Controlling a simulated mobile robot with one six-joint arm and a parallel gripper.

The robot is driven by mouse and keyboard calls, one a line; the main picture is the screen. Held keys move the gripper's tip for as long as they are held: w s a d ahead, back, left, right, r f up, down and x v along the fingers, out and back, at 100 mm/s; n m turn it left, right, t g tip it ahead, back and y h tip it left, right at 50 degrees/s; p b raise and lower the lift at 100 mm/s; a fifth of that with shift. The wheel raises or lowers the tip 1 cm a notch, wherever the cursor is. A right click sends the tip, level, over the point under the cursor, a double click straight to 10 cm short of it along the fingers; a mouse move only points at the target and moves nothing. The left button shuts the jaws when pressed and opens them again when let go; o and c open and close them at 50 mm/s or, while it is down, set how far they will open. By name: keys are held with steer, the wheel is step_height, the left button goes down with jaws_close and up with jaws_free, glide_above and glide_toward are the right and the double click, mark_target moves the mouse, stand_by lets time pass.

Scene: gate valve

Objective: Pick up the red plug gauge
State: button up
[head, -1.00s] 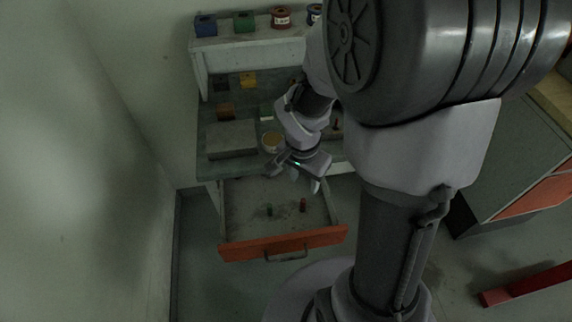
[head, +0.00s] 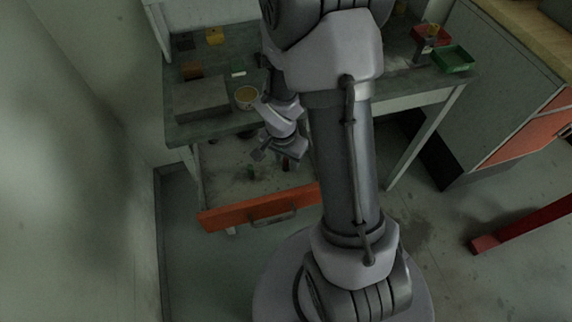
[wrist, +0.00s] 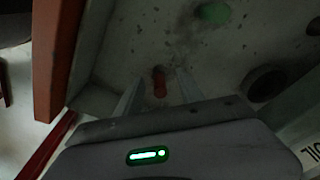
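The red plug gauge (wrist: 160,82) stands in the open drawer. In the wrist view it shows between the two fingers of my gripper (wrist: 158,94), with gaps on both sides. The fingers are spread and nothing is held. In the head view my gripper (head: 277,157) hangs over the drawer, and only a small dark red part of the gauge (head: 286,164) shows beside it. How far the fingertips are above the drawer floor is hard to tell.
A green gauge (wrist: 212,12) stands in the drawer (head: 225,180). A dark round thing (wrist: 264,83) lies right of the red gauge in the wrist view. The drawer's orange front (head: 262,207) forms an edge. A grey box (head: 202,98) and round tin (head: 246,96) are on the bench.

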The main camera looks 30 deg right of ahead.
jaws_close()
